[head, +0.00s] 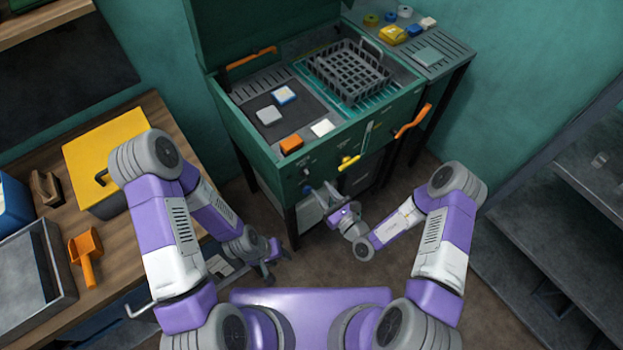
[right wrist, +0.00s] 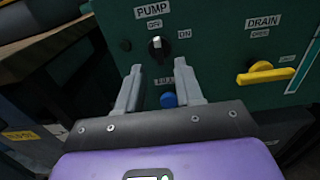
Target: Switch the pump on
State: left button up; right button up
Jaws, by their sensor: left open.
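The pump switch (right wrist: 158,48) is a small dark rotary knob with a white mark, under the PUMP label on the green front panel (right wrist: 225,40). Its mark points up toward the OFF label (right wrist: 154,23); the ON label (right wrist: 184,34) is to its right. My right gripper (right wrist: 158,68) is open, with its fingertips just below and on either side of the knob, apparently not touching it. In the head view my right gripper (head: 318,192) is at the front of the green washer (head: 262,152). My left gripper (head: 268,274) is open and empty, low beside the workbench.
A blue button (right wrist: 168,100) sits below the knob, between my right fingers. A yellow drain lever (right wrist: 267,73) is to the right on the panel. An orange handle (head: 413,121) sticks out from the washer. The wooden workbench (head: 130,255) is left; grey shelves (head: 550,220) are right.

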aim_at(308, 176)
jog(key=x, duration=0.6)
jog(key=shift+a+b, duration=0.15)
jog(key=shift+b, duration=0.15)
grip_shut()
